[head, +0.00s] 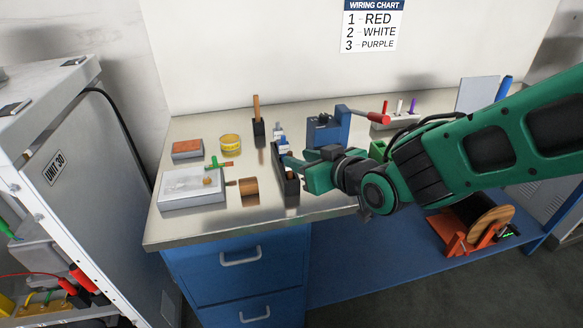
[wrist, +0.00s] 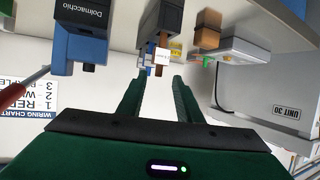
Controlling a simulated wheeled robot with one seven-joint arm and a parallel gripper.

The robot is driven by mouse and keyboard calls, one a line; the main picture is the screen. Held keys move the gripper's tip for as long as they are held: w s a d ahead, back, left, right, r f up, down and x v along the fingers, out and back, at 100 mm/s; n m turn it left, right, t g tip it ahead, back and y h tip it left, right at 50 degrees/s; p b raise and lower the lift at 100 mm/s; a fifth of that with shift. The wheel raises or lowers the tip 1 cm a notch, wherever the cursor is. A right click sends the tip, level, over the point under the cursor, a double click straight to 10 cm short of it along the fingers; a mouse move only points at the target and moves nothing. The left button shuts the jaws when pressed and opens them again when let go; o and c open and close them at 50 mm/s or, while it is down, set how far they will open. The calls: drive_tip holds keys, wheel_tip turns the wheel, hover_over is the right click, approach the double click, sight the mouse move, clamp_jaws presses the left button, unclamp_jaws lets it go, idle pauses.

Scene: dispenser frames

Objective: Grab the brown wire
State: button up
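A thin brown strip (head: 256,108), likely the brown wire, stands upright in a dark holder (head: 259,134) at the back of the bench. In the wrist view, a brown strip with a white tag (wrist: 162,41) projects from a dark block (wrist: 168,17), between the lines of my fingers. I cannot tell for certain that both views show the same strip. My gripper (head: 287,161) is over the bench, beside a long dark block (head: 285,181). In the wrist view, my gripper (wrist: 157,92) has its fingers apart, with nothing clearly held between them.
A brown block (head: 249,188), a pale box (head: 190,190) and a yellow tin (head: 230,145) are to the left. The wall with a wiring chart (head: 373,26) rises behind.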

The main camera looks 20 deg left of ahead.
sight(290, 155)
drive_tip(key=shift+x, duration=3.25)
drive_tip(key=shift+w+d+f, duration=0.1)
drive_tip(key=shift+d, duration=0.05)
drive_tip(key=c, duration=0.8)
